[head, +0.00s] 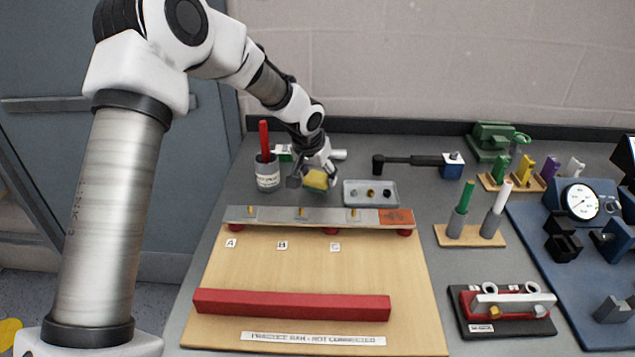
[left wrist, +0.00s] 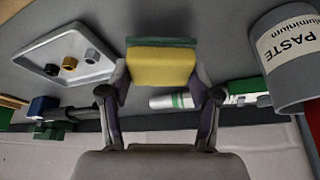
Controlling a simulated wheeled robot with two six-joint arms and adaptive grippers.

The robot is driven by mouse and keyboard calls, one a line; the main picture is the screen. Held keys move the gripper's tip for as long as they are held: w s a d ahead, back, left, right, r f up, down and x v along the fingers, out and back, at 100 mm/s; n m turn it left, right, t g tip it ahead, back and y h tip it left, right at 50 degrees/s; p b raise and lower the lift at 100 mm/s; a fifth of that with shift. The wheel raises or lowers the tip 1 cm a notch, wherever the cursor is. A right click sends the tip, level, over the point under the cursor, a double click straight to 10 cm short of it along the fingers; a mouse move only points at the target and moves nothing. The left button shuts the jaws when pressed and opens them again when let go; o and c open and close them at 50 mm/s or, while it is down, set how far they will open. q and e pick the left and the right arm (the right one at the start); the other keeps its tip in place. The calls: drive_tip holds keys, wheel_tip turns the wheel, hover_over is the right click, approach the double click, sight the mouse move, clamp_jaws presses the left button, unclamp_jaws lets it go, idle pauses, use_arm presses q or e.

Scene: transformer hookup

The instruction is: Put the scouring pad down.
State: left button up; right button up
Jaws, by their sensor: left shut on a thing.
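The scouring pad (head: 317,180) is a yellow block with a green face. It is between the fingers of my left gripper (head: 314,178), near the back of the bench, between the paste pot and the grey tray. In the left wrist view the pad (left wrist: 160,66) shows its yellow side, with the green layer along its far edge, and the fingers of my left gripper (left wrist: 161,92) are shut on it. I cannot tell whether the pad touches the bench. My right gripper is not in view.
A paste pot (head: 267,173) with a red handle stands left of the gripper. A grey tray (head: 371,204) with several small nuts lies to the right. A white-and-green tube (left wrist: 172,101) lies behind. The wooden board with a metal bar (head: 275,215) is in front.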

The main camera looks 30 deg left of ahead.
use_arm(q)
drive_tip(key=shift+d+f, duration=0.1)
drive_tip(key=shift+f, duration=0.95)
drive_tip(key=o, duration=1.6)
drive_tip(key=shift+c, duration=0.2)
drive_tip(key=shift+r, duration=0.35)
drive_tip(key=v, duration=1.1)
drive_tip(key=shift+s+r+b, duration=0.15)
drive_tip(key=shift+r+b, duration=0.15)
drive_tip(key=shift+r, duration=0.05)
